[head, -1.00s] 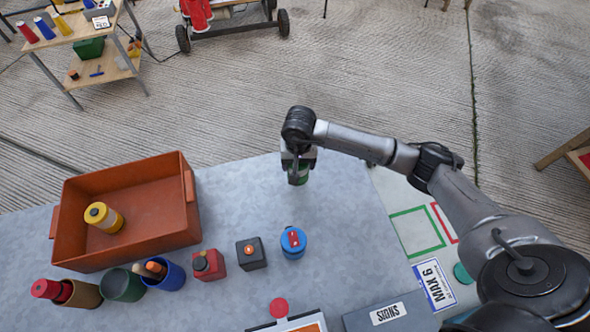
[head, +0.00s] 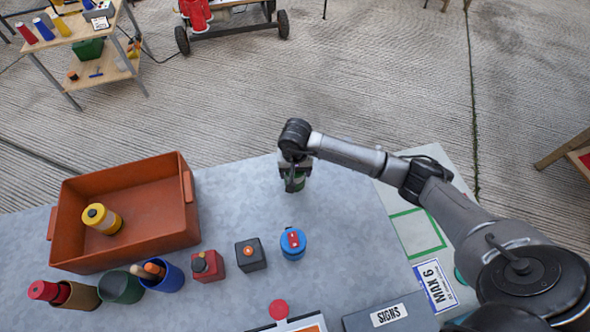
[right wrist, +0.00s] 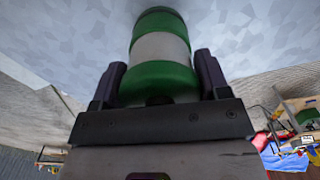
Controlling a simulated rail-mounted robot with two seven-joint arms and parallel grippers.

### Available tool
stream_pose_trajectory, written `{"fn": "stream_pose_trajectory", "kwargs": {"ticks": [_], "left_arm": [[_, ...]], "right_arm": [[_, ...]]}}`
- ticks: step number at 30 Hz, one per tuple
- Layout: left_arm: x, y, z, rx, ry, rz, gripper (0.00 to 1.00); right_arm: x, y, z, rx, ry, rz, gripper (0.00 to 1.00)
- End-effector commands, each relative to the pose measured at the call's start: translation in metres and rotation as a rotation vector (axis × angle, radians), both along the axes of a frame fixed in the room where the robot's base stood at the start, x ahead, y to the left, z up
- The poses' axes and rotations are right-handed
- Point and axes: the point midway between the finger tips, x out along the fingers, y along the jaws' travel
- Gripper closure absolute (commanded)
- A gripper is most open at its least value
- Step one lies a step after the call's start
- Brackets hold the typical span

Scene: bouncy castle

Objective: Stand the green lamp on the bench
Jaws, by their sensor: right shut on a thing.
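My right gripper (head: 296,184) is shut on the green lamp (head: 298,183) near the far edge of the grey bench (head: 225,235). The gripper hides most of the lamp in the head view. In the right wrist view, the green lamp (right wrist: 161,48) has a pale band around its middle and sits between the two fingers (right wrist: 160,75). Its far end is at or close to the bench surface (right wrist: 70,35); I cannot tell whether they touch. My left gripper is not in view.
An orange bin (head: 150,228) holding a yellow lamp (head: 101,218) stands at the left. A blue lamp (head: 292,243), a dark block (head: 250,254) and a red block (head: 207,265) stand nearer. The bench around the gripper is clear.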

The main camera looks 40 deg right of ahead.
Motion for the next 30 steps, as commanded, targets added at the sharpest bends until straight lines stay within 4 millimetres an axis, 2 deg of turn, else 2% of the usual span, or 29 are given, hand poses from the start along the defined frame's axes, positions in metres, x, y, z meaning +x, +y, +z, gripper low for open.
{"fn": "stream_pose_trajectory", "kwargs": {"ticks": [1, 2, 9, 16, 20, 30], "left_arm": [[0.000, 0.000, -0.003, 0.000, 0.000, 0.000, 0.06], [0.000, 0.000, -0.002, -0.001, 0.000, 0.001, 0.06], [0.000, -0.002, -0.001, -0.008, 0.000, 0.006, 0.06], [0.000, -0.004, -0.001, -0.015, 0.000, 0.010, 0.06], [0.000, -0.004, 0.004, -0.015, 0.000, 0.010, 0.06], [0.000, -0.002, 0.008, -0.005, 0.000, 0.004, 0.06]], "right_arm": [[0.000, 0.000, -0.003, -0.001, -0.002, 0.000, 0.66], [0.000, 0.000, -0.002, 0.000, 0.000, 0.000, 0.28], [0.000, 0.000, -0.001, 0.000, 0.000, 0.000, 0.06], [0.000, 0.000, -0.001, 0.000, 0.000, 0.000, 0.06], [0.000, 0.000, 0.006, 0.001, -0.002, 0.000, 0.06], [0.001, -0.001, 0.066, -0.002, -0.004, 0.001, 0.06]]}}
